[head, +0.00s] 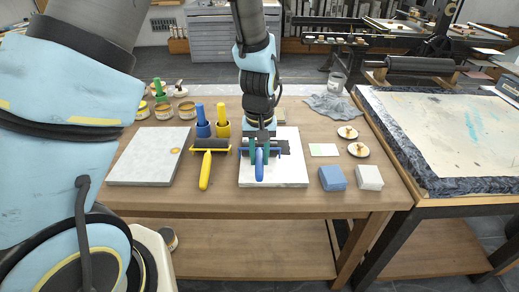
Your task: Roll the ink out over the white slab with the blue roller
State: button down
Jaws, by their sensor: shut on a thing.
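The white slab (291,176) lies flat on the wooden table, right of the table's middle. A dark patch of ink (283,147) shows on its upper part, partly hidden behind my gripper and the roller. The blue roller (259,165) is over the slab, its blue handle pointing to the near edge and its frame spanning the dark patch. My gripper (262,142) reaches down from above and is shut on the blue roller. Whether the roller drum touches the slab cannot be told, as the gripper hides much of it.
A yellow roller (205,170) lies just left of the slab, beside a grey slab (150,157). Blue (203,124) and yellow (222,122) upright-handled tools stand behind. Blue (332,178) and white (368,177) blocks, a pale card (323,150) and small dishes (348,132) lie right.

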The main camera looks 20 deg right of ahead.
jog(key=s+a, duration=0.4)
jog(key=s, duration=0.5)
jog(key=shift+a+p, duration=0.15)
jog(key=shift+p, duration=0.25)
jog(key=shift+w+d+p, duration=0.35)
jog(key=shift+w+d, duration=1.3)
jog(key=shift+w, duration=1.95)
jog(key=shift+w+d+p, duration=0.35)
jog(key=shift+w+d, duration=1.35)
jog(key=shift+w, duration=1.85)
jog(key=shift+w+d+p, duration=0.35)
jog(key=shift+w+d, duration=1.3)
jog(key=shift+w, duration=1.95)
notch_tip(320, 180, up, 3)
jog(key=shift+p, duration=1)
